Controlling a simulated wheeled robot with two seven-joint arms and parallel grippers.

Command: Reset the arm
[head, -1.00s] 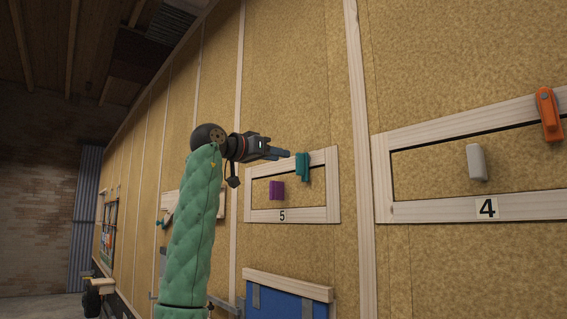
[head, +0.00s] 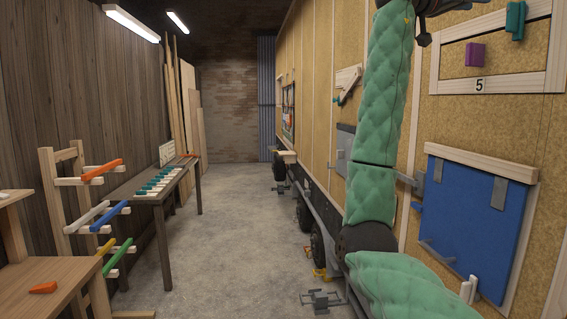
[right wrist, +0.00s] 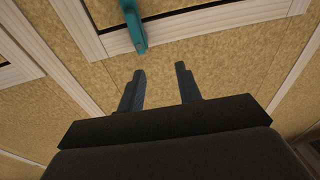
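My right arm in its green padded cover rises along the trailer wall in the head view. The same teal latch shows in the head view (head: 515,20), above a purple block (head: 475,54) in frame 5. My left gripper is not in view.
A blue panel (head: 461,225) with a wooden top strip is on the wall at right. Wheels and a metal step (head: 321,300) stick out low. Left are a rack with coloured bars (head: 97,214), a table and a long bench (head: 155,186). The concrete aisle (head: 235,230) is clear.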

